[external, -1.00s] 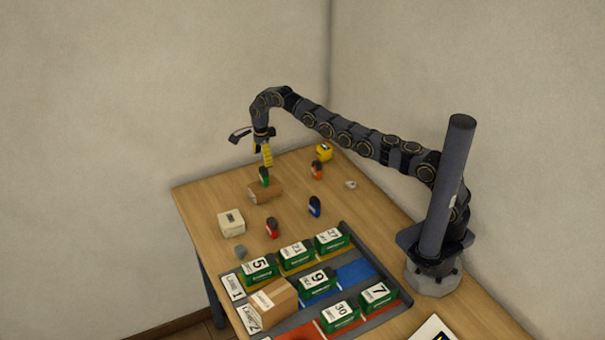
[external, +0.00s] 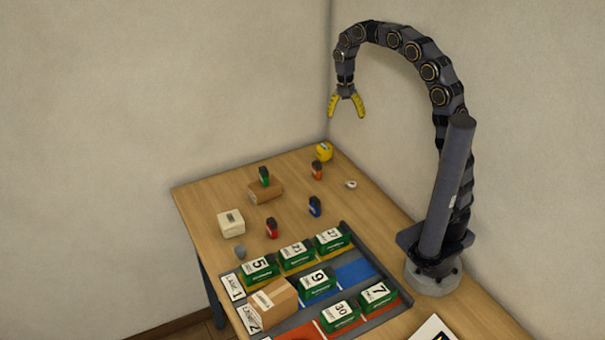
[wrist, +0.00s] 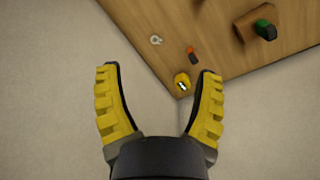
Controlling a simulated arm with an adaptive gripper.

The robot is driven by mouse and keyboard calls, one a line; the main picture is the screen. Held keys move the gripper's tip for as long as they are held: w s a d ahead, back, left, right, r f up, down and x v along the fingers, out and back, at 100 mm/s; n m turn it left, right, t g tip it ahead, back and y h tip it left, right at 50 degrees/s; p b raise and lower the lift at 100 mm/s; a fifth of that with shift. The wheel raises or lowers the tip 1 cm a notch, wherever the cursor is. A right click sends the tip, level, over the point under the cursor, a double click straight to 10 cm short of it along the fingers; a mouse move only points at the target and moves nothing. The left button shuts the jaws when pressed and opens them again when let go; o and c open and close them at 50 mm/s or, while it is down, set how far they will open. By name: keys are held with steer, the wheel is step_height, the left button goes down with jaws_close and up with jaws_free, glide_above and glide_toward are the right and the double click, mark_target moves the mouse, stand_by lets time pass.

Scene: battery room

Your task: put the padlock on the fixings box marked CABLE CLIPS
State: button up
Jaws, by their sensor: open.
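Any lettering on this box cannot be read. Similar orange (external: 317,170), blue (external: 314,206) and red (external: 271,228) pieces stand apart on the table. My gripper (external: 347,109) is open and empty, high above the table's back corner, well clear of the green piece.
A cream box (external: 231,223), a grey lump (external: 240,251), a yellow item (external: 324,151) and a small white ring (external: 351,184) are on the table. A grey tray (external: 341,225) holds several green numbered blocks and a brown carton (external: 273,303). Walls rise behind.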

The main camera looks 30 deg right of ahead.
steer(key=s+d+f+n, duration=0.1)
steer(key=s+d+n, duration=0.2)
steer(key=s, duration=1)
steer(key=s+d+f+n, duration=0.1)
steer(key=s+d+n, duration=0.3)
steer(key=s, duration=0.9)
steer(key=shift+s+d+n+g, duration=0.2)
steer(key=shift+n+g, duration=0.1)
steer(key=shift+n, duration=0.1)
